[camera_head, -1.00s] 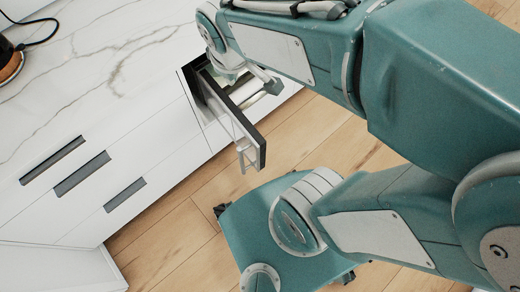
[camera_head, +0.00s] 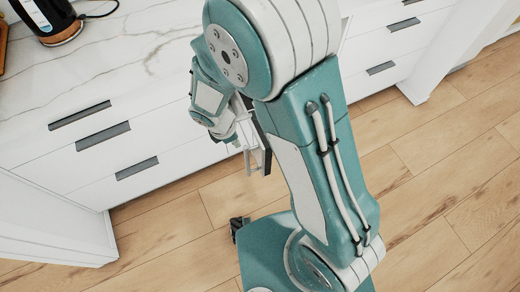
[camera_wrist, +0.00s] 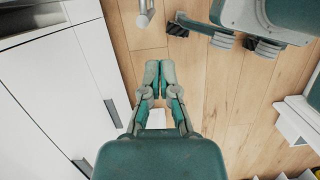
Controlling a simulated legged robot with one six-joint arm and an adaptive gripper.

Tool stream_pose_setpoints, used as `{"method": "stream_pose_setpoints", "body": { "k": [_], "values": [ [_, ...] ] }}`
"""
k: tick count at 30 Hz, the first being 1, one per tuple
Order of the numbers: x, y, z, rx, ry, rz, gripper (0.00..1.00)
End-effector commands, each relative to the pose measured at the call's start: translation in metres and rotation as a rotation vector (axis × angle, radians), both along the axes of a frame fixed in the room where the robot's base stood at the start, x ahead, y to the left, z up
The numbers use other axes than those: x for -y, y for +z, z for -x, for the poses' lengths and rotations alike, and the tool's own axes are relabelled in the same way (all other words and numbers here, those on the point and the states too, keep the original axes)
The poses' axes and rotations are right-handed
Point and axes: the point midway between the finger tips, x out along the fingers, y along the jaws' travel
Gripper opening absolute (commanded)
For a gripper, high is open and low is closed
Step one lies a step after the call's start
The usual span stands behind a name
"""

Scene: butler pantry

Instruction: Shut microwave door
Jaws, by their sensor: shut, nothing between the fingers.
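The microwave door (camera_head: 266,158) stands open from the white cabinet front in the head view. Only its dark edge and pale handle (camera_head: 250,162) show beside my arm; the microwave's opening and most of the door are hidden behind the arm. My gripper (camera_wrist: 159,64) is shut and empty in the wrist view, its two fingers together above the wood floor. In the head view the fingers are hidden by my wrist, close to the door. I cannot tell whether they touch it. I cannot clearly identify the door in the wrist view.
A white marble counter (camera_head: 120,70) runs above white drawers with dark handles (camera_head: 102,137). A kettle (camera_head: 48,18) stands on it at the far left. A white panel (camera_head: 50,215) juts out at lower left. Wood floor (camera_head: 440,165) is open to the right.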

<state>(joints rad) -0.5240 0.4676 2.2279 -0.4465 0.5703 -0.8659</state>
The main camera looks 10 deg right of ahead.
Motion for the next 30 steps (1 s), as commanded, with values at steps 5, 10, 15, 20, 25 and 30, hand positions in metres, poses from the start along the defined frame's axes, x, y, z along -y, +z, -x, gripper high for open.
{"method": "stream_pose_setpoints", "body": {
  "k": [5,10,15,20,25,30],
  "values": [
    [0.009,-0.029,0.000,-0.005,-0.002,0.001,0.00],
    [0.018,-0.057,-0.002,-0.004,-0.005,-0.002,0.00],
    [0.025,-0.085,-0.003,-0.004,-0.005,-0.002,0.00],
    [0.044,-0.089,-0.008,0.001,-0.009,-0.003,0.00],
    [0.060,-0.089,-0.012,0.000,-0.007,-0.004,0.00],
    [0.063,-0.089,-0.012,0.000,-0.005,-0.004,0.00]
  ]
}}
